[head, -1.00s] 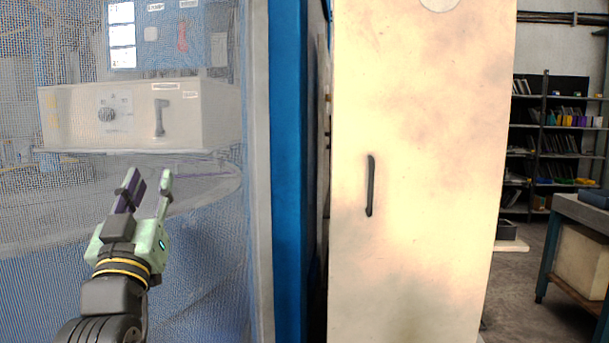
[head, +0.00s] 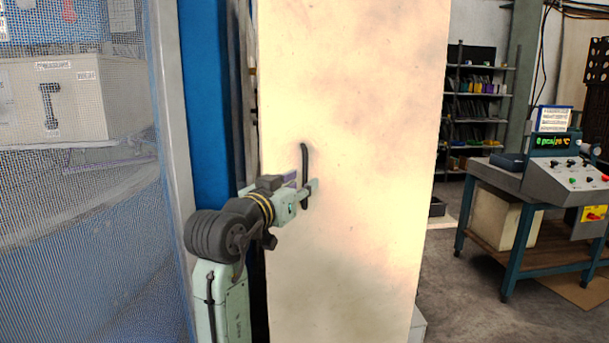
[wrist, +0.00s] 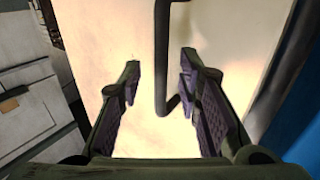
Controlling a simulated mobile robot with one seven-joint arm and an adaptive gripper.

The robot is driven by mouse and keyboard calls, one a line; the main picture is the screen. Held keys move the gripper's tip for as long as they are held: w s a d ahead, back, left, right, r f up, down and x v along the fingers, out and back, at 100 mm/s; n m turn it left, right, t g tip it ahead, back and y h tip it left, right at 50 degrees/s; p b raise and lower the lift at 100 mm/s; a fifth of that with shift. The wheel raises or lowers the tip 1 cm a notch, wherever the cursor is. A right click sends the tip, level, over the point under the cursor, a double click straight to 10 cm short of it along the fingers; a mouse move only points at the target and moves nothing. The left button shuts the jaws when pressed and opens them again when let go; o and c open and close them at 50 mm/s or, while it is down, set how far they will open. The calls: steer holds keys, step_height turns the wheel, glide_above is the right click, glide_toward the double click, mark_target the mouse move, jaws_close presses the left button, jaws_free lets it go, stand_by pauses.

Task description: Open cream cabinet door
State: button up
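The cream cabinet door (head: 365,110) stands upright in the middle of the head view and looks shut. Its dark vertical bar handle (head: 304,155) is near the door's left edge. My gripper (head: 304,188) is at the lower part of the handle, and its near finger hides some of the bar. In the wrist view my gripper (wrist: 160,85) is open, with one finger on each side of the handle (wrist: 161,50). Gaps show on both sides of the bar. The handle's lower end bends toward the door between the fingers.
A blue post (head: 205,100) and a mesh screen (head: 90,220) stand left of the cabinet. A control desk (head: 560,180) on a teal bench is at the right, with shelves (head: 475,100) behind.

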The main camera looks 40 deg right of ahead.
mark_target(304, 181)
steer(key=shift+p+x, duration=0.3)
steer(key=shift+x, duration=1.2)
jaws_close()
